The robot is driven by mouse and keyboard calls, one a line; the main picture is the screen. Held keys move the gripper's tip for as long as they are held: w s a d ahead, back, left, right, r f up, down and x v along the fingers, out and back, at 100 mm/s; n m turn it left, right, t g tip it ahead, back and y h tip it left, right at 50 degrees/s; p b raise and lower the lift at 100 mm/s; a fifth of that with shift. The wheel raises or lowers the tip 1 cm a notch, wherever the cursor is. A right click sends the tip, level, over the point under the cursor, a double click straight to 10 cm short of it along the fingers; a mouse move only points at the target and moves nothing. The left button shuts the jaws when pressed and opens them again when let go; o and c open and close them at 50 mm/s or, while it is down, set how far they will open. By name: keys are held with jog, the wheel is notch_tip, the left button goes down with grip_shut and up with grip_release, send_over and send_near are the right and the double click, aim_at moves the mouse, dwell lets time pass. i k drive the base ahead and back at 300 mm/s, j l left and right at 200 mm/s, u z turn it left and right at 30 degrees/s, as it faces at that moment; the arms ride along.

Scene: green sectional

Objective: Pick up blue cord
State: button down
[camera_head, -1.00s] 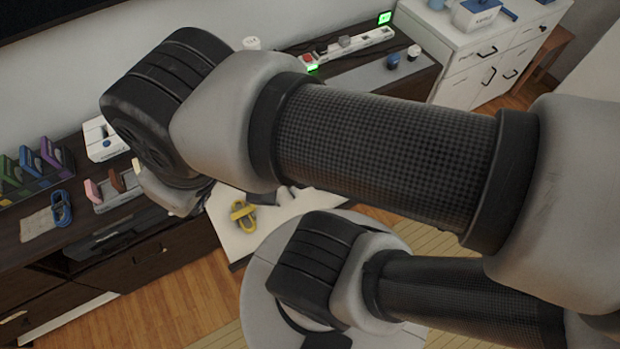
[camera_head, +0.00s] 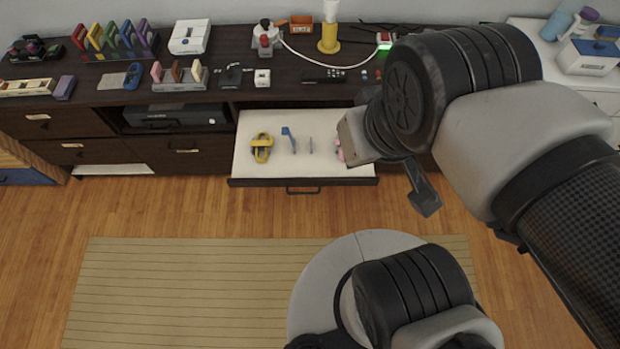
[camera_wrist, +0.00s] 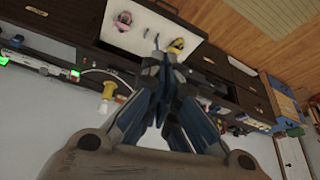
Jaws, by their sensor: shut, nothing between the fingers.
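The blue cord (camera_head: 132,76) is a small coiled bundle. It lies at the right edge of a pale mat (camera_head: 111,81) on the dark dresser top, at the left in the head view. I cannot make it out surely in the wrist view. My gripper (camera_head: 424,200) hangs at the right in the head view, in front of the dresser and far from the blue cord. It is shut and empty. In the wrist view my gripper (camera_wrist: 166,58) shows its dark fingers close together, with the open drawer beyond.
An open white drawer (camera_head: 245,170) juts out, holding a yellow cord (camera_head: 261,148), a partly hidden pink item (camera_head: 340,150) and small tools. Near the blue cord stand upright coloured pieces in a rack (camera_head: 110,53) and a grey holder (camera_head: 180,86).

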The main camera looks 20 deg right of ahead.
aim_at(136, 76)
jog(key=i+j, duration=0.3)
jog(key=j, duration=0.2)
jog(key=i+j, duration=0.3)
jog(key=j, duration=0.2)
jog(key=i+j, duration=0.65)
jog(key=j, duration=0.3)
jog(key=i+j, duration=0.3)
jog(key=j, duration=0.2)
jog(key=i+j, duration=0.3)
jog(key=j, duration=0.2)
jog(key=i+j, duration=0.35)
jog(key=j, duration=0.15)
